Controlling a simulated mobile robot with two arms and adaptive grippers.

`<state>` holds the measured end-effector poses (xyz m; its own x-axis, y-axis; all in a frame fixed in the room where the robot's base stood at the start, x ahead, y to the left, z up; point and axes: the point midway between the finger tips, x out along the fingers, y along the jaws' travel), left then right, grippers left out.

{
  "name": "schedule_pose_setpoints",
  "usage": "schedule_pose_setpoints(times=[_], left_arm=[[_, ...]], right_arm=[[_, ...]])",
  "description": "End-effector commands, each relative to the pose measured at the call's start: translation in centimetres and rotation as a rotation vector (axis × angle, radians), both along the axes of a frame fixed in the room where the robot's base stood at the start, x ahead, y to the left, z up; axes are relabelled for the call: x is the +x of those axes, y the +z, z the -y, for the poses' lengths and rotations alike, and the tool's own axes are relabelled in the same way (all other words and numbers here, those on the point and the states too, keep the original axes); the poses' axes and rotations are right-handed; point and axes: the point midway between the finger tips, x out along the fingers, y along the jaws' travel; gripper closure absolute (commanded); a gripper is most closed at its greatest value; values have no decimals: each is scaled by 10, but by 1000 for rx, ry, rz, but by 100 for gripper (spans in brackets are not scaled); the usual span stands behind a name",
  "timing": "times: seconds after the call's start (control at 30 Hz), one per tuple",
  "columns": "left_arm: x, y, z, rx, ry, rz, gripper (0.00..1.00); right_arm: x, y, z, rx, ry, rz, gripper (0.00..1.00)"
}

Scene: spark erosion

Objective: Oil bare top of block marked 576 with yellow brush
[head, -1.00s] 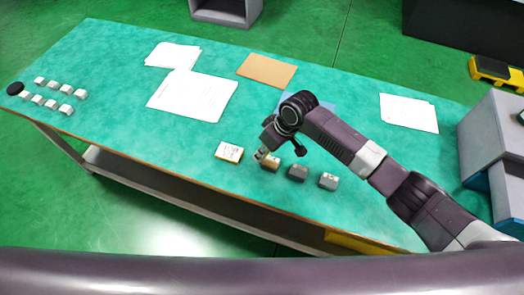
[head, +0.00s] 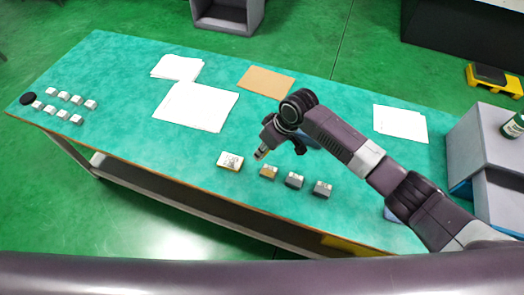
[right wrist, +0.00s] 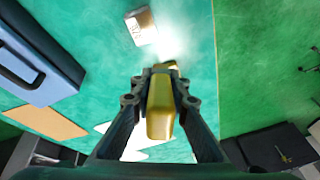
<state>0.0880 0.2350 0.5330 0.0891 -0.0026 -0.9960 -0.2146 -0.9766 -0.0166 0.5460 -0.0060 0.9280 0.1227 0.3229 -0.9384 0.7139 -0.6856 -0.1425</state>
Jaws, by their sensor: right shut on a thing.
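My right gripper (head: 261,155) is shut on the yellow brush, whose handle (right wrist: 160,105) stands between the fingers in the right wrist view. In the head view the gripper is above the table, between a pale yellow-edged block (head: 230,161) and a brown-topped block (head: 268,172). Two grey blocks (head: 294,180) (head: 322,189) stand to the right of these in the same row. The right wrist view shows a brown block with a white numbered label (right wrist: 141,25) ahead of the brush, apart from it. I cannot read its number surely. My left gripper is not in view.
The green table (head: 150,150) holds white papers (head: 196,106), a brown board (head: 266,82) and several small pale blocks (head: 63,104) beside a black disc (head: 28,98). A blue case (right wrist: 40,70) shows in the right wrist view. A grey cabinet (head: 475,135) stands at the right.

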Motion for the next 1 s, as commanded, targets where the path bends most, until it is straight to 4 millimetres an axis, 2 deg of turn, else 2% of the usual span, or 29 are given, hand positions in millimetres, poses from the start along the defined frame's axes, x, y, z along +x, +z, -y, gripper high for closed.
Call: schedule_pose_setpoints(times=[0.53, 0.8, 1.0], left_arm=[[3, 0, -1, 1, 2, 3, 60], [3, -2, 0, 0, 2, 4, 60], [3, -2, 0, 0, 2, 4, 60]], right_arm=[[0, 0, 0, 1, 0, 1, 100], [0, -10, 0, 1, 0, 1, 100], [0, -10, 0, 1, 0, 1, 100]])
